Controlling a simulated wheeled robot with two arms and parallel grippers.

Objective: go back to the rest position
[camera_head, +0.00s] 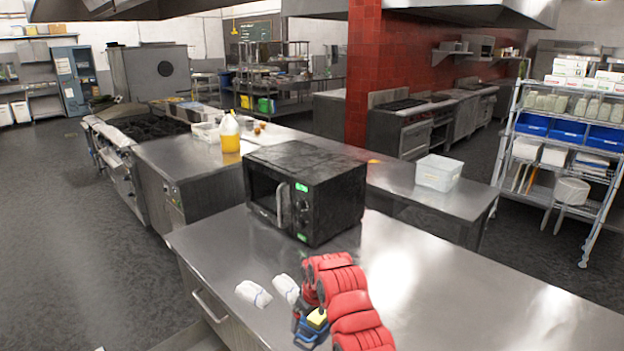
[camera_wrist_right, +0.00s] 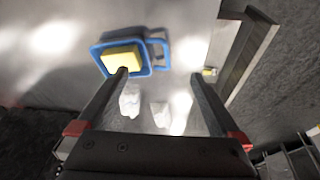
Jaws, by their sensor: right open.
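My right arm, with red segmented covers, reaches in from the bottom of the head view over the steel counter (camera_head: 430,290). My right gripper (camera_wrist_right: 158,75) shows clearly in the right wrist view. Its two dark fingers are spread apart with nothing between them, above the counter. In the head view the arm mostly hides it. My left gripper is in neither view.
A blue tray (camera_wrist_right: 158,70) with a yellow block (camera_wrist_right: 122,58) lies beside the gripper. Two white bundles (camera_head: 253,293) (camera_head: 287,289) lie on the counter. A black microwave (camera_head: 320,195) stands behind the arm. The counter's right side is clear.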

